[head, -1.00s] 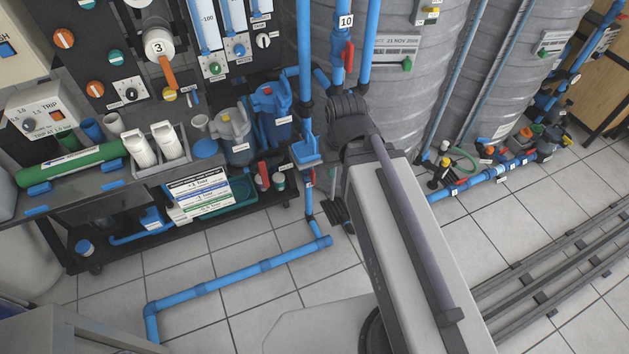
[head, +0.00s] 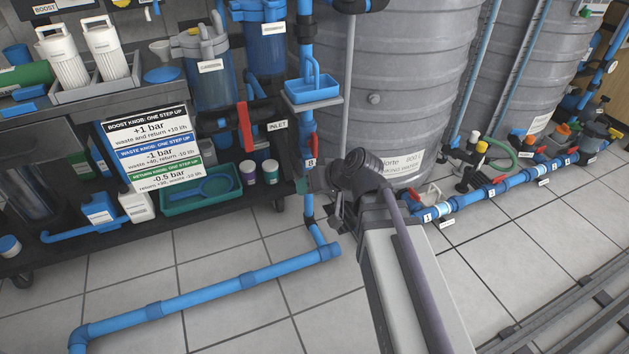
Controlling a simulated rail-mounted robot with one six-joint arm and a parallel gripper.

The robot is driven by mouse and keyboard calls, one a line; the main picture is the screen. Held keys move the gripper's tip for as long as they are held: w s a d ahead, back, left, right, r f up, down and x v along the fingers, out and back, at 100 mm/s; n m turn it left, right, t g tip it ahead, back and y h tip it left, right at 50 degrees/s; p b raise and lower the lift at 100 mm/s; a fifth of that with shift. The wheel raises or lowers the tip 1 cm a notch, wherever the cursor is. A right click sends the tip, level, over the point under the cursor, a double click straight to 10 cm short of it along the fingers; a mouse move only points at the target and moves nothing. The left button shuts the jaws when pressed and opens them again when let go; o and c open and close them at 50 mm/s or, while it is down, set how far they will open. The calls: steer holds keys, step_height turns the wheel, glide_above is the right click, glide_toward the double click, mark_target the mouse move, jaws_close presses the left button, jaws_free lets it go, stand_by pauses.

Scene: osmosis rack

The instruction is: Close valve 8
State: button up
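Valve 8 is on the vertical blue pipe in the middle of the head view. Its red handle (head: 314,147) stands roughly upright along the pipe, just above the white number 8 tag (head: 310,163). My gripper (head: 306,186) is at the end of my arm, just below the tag and close to the pipe. It is small, dark and partly hidden by my wrist. I cannot tell whether it touches the pipe or whether its fingers are open.
A red handle (head: 245,128) by the INLET label is left of the pipe. A blue tray (head: 312,93) sits above valve 8. A grey tank (head: 405,70) stands behind right. A blue floor pipe (head: 215,294) runs in front. Open tiles (head: 240,335) lie nearer.

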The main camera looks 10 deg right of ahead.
steer(key=w+f+t+y+b, duration=0.1)
steer(key=w+f+t+b, duration=0.45)
steer(key=f+b, duration=0.3)
steer(key=t+h, duration=0.5)
steer(key=t, duration=0.1)
glide_toward(316, 141)
steer(key=w, duration=0.3)
steer(key=w+a, duration=0.1)
steer(key=w, duration=0.3)
steer(key=w+a, duration=0.1)
steer(key=w, duration=0.3)
steer(key=shift+w, duration=0.1)
steer(key=shift+c, duration=0.3)
jaws_close()
